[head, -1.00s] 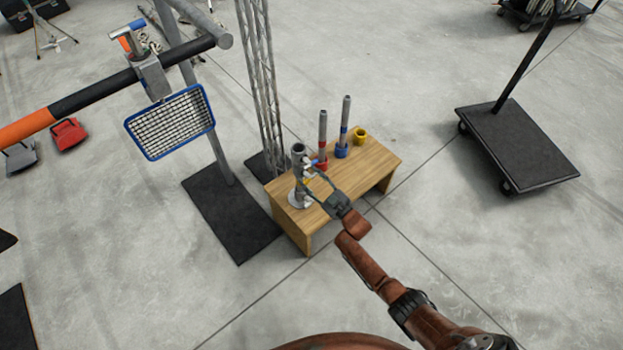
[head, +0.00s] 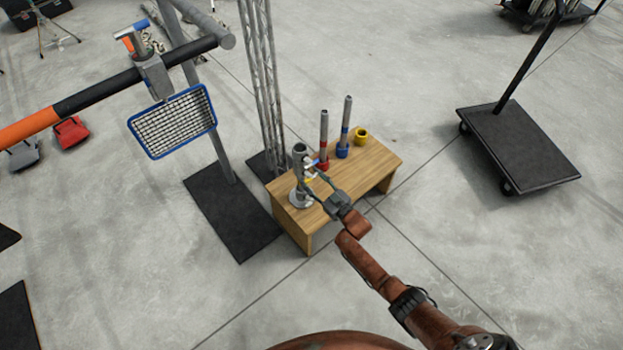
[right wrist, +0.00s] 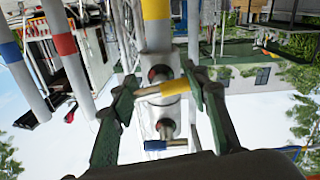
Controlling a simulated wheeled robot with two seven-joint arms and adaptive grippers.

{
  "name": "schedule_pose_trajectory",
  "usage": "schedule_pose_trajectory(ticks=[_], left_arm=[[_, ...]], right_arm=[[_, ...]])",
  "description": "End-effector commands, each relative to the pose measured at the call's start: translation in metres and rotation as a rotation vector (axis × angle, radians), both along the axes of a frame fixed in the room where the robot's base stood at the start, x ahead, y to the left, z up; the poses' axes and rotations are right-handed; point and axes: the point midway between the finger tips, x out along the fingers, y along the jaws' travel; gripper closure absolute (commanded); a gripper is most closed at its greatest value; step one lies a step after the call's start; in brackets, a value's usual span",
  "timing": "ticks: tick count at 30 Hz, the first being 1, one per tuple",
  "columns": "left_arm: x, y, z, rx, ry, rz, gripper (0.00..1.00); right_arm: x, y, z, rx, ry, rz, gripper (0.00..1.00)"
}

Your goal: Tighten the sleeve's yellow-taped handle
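The grey sleeve (head: 299,155) stands upright on a round base on the wooden table. In the right wrist view the grey post (right wrist: 155,35) has a yellow band. The yellow-taped handle (right wrist: 162,90) crosses in front of it, slightly tilted. A blue-tipped handle (right wrist: 166,145) shows below it in the picture. My right gripper (right wrist: 163,92) is open, with one finger on each side of the yellow-taped handle; I cannot tell whether they touch its ends. In the head view the right gripper (head: 316,185) is beside the sleeve. My left gripper is not in view.
The wooden table (head: 375,165) also carries a red-banded post (head: 324,140), a blue-banded post (head: 346,128) and a yellow ring (head: 361,136). A truss (head: 262,80) stands behind. A black cart (head: 520,145) is to the right, with open floor between.

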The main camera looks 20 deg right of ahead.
Motion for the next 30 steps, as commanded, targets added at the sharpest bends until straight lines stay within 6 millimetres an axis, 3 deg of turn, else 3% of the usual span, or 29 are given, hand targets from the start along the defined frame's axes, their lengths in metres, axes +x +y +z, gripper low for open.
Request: schedule_pose_trajectory(ticks=[8, 17, 23, 30], left_arm=[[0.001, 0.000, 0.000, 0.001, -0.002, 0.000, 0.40], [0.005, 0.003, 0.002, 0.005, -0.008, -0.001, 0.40], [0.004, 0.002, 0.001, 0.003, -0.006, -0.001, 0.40], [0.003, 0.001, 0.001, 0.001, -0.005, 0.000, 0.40]], right_arm=[[-0.001, 0.000, -0.001, 0.000, 0.001, 0.000, 0.39], [-0.003, -0.001, -0.001, 0.000, 0.001, -0.001, 0.39], [-0.026, -0.010, -0.001, 0.001, 0.000, -0.001, 0.39], [-0.074, -0.027, -0.002, -0.002, 0.002, 0.000, 0.39]])
